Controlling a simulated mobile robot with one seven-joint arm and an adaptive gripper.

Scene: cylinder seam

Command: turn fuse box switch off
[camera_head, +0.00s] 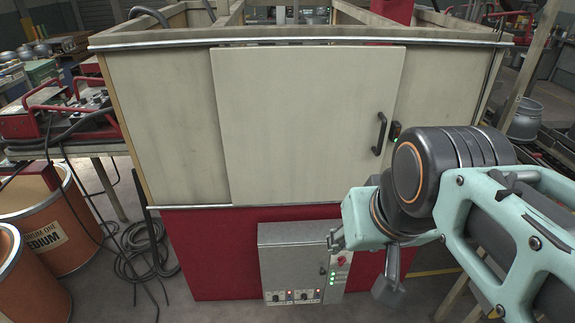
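A grey metal fuse box (290,250) is mounted low on the red base of the large cabinet. Small dials and lights run along its bottom edge. A narrow panel on its right side has a red knob (341,261) and green lights. My teal and black arm comes in from the right. My gripper (388,290) hangs below the arm's end, just right of the fuse box and apart from the red knob in the picture. Its fingers are too small and poorly seen to tell open from shut. The arm's end hides the area above the box's right side.
A large beige cabinet (170,130) with a sliding door (300,110) and black handle (380,133) stands above the red base. Orange drums (55,220) and coiled cables (145,255) lie at the left. A metal bucket (525,120) stands at the right.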

